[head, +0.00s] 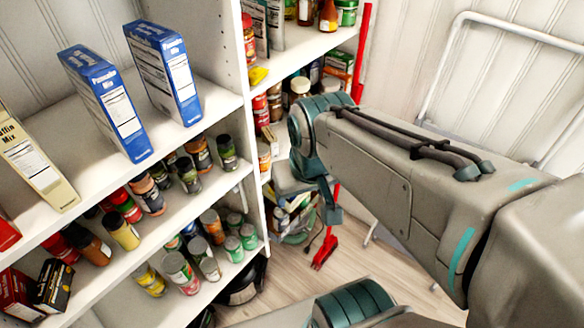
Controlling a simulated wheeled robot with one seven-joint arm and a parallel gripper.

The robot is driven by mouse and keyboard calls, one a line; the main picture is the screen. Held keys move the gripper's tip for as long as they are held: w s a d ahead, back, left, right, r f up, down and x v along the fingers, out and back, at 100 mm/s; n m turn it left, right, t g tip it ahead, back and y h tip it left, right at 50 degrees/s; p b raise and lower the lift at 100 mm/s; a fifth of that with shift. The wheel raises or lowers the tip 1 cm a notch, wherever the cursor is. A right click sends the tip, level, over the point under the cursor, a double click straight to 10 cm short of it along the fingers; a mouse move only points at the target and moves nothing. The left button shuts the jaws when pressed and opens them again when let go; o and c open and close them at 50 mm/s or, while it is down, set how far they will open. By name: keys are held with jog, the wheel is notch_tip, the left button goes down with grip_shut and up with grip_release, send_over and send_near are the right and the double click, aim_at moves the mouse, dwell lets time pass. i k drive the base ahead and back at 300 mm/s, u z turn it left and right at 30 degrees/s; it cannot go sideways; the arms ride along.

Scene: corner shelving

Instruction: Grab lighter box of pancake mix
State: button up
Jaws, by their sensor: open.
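Two blue pancake mix boxes stand upright on the upper shelf at the left, with white panels facing me. The left one (108,104) is nearer the front edge. The right one (166,74) stands beside it, a gap apart, close to the shelf's side wall. Their weights cannot be read, and both look the same blue. My gripper (322,203) is partly visible below the end of my arm, right of the shelving and lower than the boxes. It is open, and nothing shows in it. My arm hides part of it.
A cream muffin mix box (38,165) stands left of the blue boxes. Several jars and cans fill the lower shelves. A white side wall (223,60) divides the shelves from a stocked corner unit. A red pole (363,50) and a white metal frame (455,40) stand behind my arm.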

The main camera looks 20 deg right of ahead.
aim_at(159, 53)
jog(key=k, duration=0.5)
jog(key=z, duration=0.85)
jog(key=i, duration=0.8)
jog(key=u, duration=2.45)
